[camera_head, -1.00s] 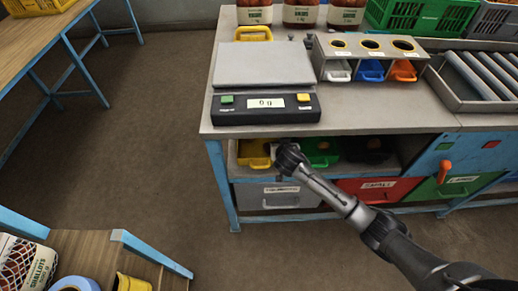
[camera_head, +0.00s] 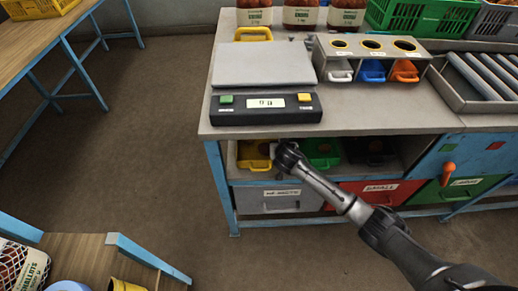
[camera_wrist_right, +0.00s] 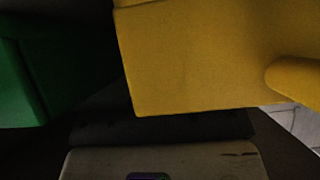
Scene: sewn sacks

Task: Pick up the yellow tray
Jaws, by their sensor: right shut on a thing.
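The yellow tray (camera_head: 252,154) sits on the shelf under the bench top, at the left end of the opening. My right gripper (camera_head: 274,151) reaches in from the lower right and is shut on the tray at its right side; the wrist hides part of the tray and the grip. In the right wrist view the yellow tray (camera_wrist_right: 200,60) fills the upper middle and right, close to the camera, with a rounded yellow part at the right edge. The fingertips are not clear there. My left gripper is not in view.
A green tray (camera_head: 322,150) stands to the right of the yellow one, and its wall shows in the right wrist view (camera_wrist_right: 20,75). The bench top (camera_head: 420,110) overhangs the shelf, and a grey drawer (camera_head: 280,197) lies below. Another yellow tray (camera_head: 254,34) stands behind the scale (camera_head: 266,75).

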